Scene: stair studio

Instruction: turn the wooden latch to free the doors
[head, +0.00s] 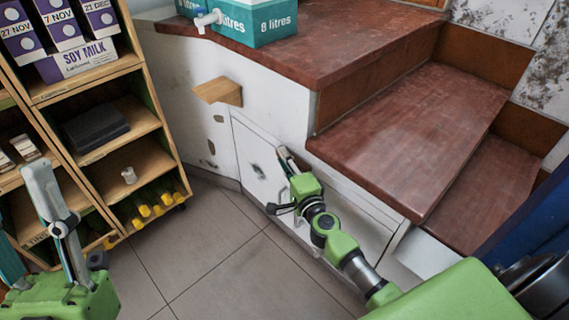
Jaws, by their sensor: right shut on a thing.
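The low white doors (257,165) are set in the white side of the stair, and they look closed. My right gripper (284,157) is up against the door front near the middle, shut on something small. The wooden latch itself is hidden behind the fingers, so I cannot see which way it is turned. My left gripper (24,212) is at the lower left, away from the doors, with its fingers apart and nothing between them.
A wooden shelf unit (157,122) with cartons and yellow-capped bottles stands at the left. A wooden block (218,92) juts from the white wall. Reddish-brown treads (410,132) overhang the doors at the right. A teal box (262,25) sits on top. The tiled floor (215,265) is clear.

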